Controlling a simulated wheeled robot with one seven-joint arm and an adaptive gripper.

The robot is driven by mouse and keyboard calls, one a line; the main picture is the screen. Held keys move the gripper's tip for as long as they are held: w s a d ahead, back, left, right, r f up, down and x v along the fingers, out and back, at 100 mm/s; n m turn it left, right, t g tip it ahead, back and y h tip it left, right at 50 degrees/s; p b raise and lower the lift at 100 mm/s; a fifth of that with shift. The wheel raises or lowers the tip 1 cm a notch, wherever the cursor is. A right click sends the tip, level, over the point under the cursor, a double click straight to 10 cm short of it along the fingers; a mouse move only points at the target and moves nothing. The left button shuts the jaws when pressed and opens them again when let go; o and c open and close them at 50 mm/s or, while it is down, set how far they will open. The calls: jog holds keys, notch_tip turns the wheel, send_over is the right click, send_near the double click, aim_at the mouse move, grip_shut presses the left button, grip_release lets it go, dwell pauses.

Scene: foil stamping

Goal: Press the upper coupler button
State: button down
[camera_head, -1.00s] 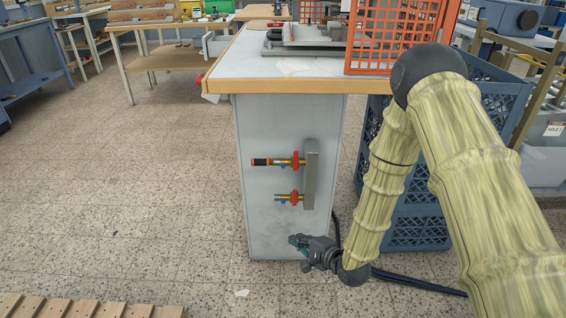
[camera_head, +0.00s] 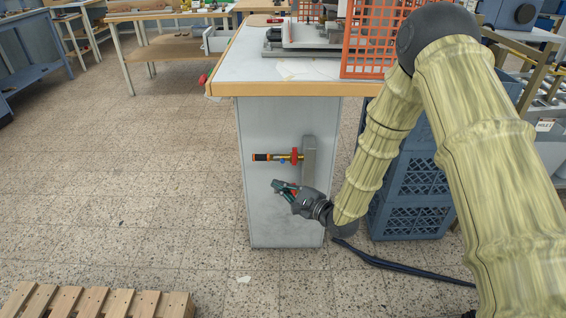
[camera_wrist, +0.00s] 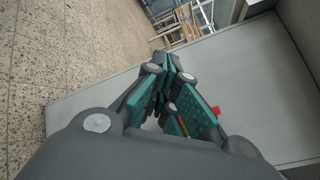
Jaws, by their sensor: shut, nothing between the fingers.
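The upper coupler (camera_head: 278,157) sticks out to the left from a grey manifold bar (camera_head: 308,160) on the side of the white bench. It has a black and orange end, a brass body, a red ring and a small blue part underneath. My gripper (camera_head: 276,184) is shut and empty, a little below the upper coupler and apart from it in the head view. The lower coupler is hidden behind my gripper and wrist. In the wrist view my closed fingers (camera_wrist: 168,72) hide most of the couplers; a small red part (camera_wrist: 216,110) shows beside them.
The bench top (camera_head: 240,60) carries a machine and an orange mesh guard (camera_head: 375,40). Blue crates (camera_head: 410,190) stand right of the bench, behind my arm. A dark hose (camera_head: 400,266) lies on the floor. A wooden pallet (camera_head: 100,303) is at lower left.

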aim_at(283, 161)
jog(key=w+b, duration=0.2)
jog(key=w, duration=0.6)
jog(key=shift+w, duration=0.4)
jog(key=shift+w, duration=0.1)
dwell(1.4)
jog(key=shift+w+p, duration=0.3)
jog(key=shift+p, duration=0.1)
jog(key=shift+w, duration=0.45)
dwell(0.7)
dwell(1.2)
jog(key=shift+s+p, duration=0.65)
jog(key=shift+s, duration=0.2)
